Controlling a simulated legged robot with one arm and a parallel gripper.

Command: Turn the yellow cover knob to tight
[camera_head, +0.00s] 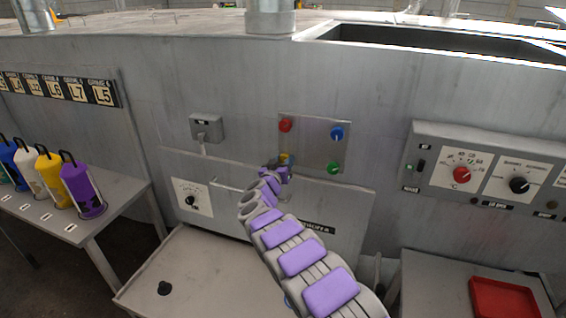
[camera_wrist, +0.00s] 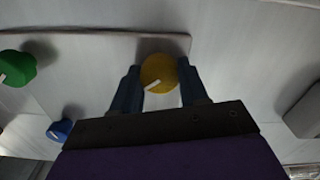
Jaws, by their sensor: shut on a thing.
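The yellow cover knob (camera_wrist: 158,72) is round with a white pointer line, and sits on a light metal plate. In the wrist view my gripper (camera_wrist: 158,85) has one dark finger on each side of the knob, shut on it. The white line points to the lower left in that view. In the head view my gripper (camera_head: 279,170) reaches the lower left corner of the plate, and only a bit of the yellow knob (camera_head: 284,157) shows past it. No tight or loose marking is readable beside the knob.
The plate (camera_head: 308,142) also bears a red knob (camera_head: 285,125), a blue knob (camera_head: 337,133) and a green knob (camera_head: 333,168). A dial panel (camera_head: 490,172) is at right. Coloured cylinders (camera_head: 82,190) stand on a table at left. A red tray (camera_head: 504,298) lies at lower right.

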